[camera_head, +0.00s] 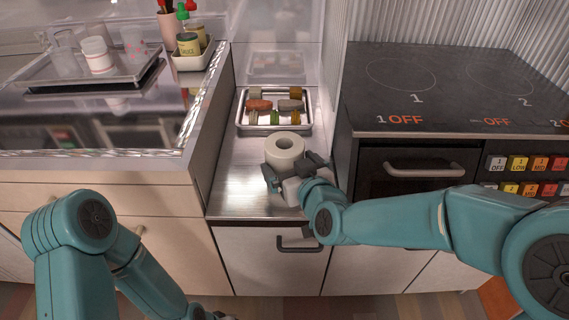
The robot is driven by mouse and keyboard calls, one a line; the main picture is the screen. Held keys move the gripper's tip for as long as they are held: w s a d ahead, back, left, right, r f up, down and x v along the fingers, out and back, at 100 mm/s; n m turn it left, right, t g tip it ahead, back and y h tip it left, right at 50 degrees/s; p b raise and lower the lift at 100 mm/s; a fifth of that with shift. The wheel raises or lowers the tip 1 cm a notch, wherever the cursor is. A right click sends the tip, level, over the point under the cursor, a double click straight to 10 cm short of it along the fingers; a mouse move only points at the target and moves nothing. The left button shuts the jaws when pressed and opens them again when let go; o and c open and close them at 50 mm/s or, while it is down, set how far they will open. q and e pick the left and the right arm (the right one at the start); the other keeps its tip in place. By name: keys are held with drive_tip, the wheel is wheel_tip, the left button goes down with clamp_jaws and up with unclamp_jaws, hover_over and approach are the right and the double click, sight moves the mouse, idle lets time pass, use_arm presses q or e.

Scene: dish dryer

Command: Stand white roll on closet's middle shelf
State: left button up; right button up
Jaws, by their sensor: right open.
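The white roll (284,147) stands upright on the steel counter, with its round hole facing up. My right gripper (292,172) is open at the near side of the roll, its dark fingers spread to the left and right of the roll's lower front. Whether the fingers touch the roll cannot be told. My left arm reaches down to the bottom edge, where its gripper is out of view. No closet shelf can be made out in this view.
A metal tray (274,129) with several small food pieces lies behind the roll. A black stovetop (440,88) with an oven is on the right. On the left, a raised counter holds a tray (60,73) of cups and a condiment caddy (195,61). The steel counter (235,190) is bare at left front.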

drive_tip(key=x, duration=0.3)
drive_tip(key=shift+w+a+b, duration=0.1)
drive_tip(key=shift+w+b, duration=0.2)
drive_tip(key=shift+w, duration=0.05)
drive_tip(key=c, duration=0.7)
